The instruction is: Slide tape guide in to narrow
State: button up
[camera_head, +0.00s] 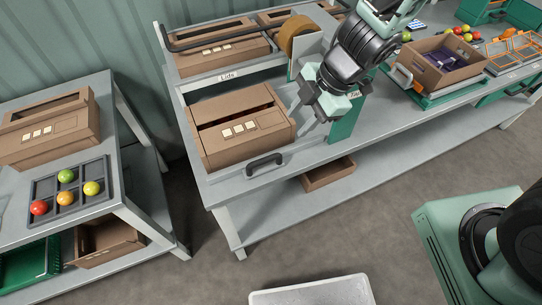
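A long black bar (215,40) runs across the back, by the lids tray. A brown tape roll (299,38) stands behind my arm. My gripper (298,116) is just right of the carton, above the bench, its fingers apart and pointing down-left. Nothing shows between them. Whether it touches the carton is unclear.
An open carton (440,62) stands on a green-edged scale at right. At left, a lower table holds another carton (48,128) and a dark tray (70,186) with several tomatoes. A brown carton (328,173) is on the shelf below.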

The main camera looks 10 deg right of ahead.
aim_at(266, 158)
jog(key=b+x, duration=0.6)
jog(key=x, duration=1)
jog(key=shift+b, duration=0.3)
jog(key=shift+w, duration=0.1)
grip_shut()
